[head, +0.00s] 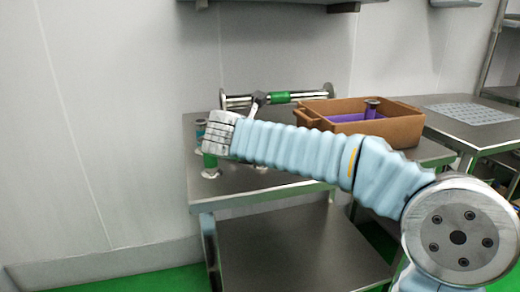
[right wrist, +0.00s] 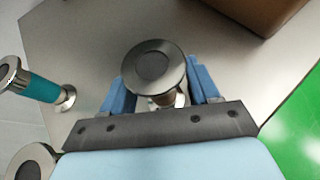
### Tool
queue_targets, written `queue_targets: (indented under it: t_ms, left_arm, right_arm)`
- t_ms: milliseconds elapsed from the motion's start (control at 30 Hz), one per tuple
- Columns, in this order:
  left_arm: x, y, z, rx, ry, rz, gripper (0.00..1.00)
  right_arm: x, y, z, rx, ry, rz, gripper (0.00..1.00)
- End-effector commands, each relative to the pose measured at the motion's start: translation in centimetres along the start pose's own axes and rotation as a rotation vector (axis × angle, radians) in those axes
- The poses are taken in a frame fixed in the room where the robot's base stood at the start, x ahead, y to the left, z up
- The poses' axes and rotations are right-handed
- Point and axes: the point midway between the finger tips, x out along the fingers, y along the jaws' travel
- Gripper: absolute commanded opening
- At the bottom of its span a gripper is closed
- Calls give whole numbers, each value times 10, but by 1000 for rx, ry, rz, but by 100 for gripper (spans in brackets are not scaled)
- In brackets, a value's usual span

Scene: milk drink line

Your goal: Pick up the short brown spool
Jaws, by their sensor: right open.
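In the right wrist view a spool with a round metal top flange and a brownish core, the short brown spool (right wrist: 158,62), stands on the metal table. My right gripper (right wrist: 162,82) is open, with one blue finger on each side of this spool. I cannot tell whether the fingers touch it. In the head view my right arm reaches in from the right over the table and hides the brown spool and the fingertips. My left gripper is not in view.
A green spool (head: 210,163) stands at the table's left end. A brown crate (head: 400,128) with purple contents and a long spool with a green core (head: 279,97) are farther back.

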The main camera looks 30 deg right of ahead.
Motion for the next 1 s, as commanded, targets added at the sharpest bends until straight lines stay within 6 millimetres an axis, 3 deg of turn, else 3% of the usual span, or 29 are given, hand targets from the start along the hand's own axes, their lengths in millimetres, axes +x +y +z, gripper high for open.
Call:
queue_targets:
  t_ms: [167,567,867,1000]
  left_arm:
    - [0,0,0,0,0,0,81]
    - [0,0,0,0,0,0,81]
    - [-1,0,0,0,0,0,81]
    - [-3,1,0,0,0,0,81]
  right_arm:
    - [0,0,0,0,0,0,60]
    - [0,0,0,0,0,0,0]
    - [-1,0,2,1,-1,1,0]
    - [-7,1,12,3,-1,3,0]
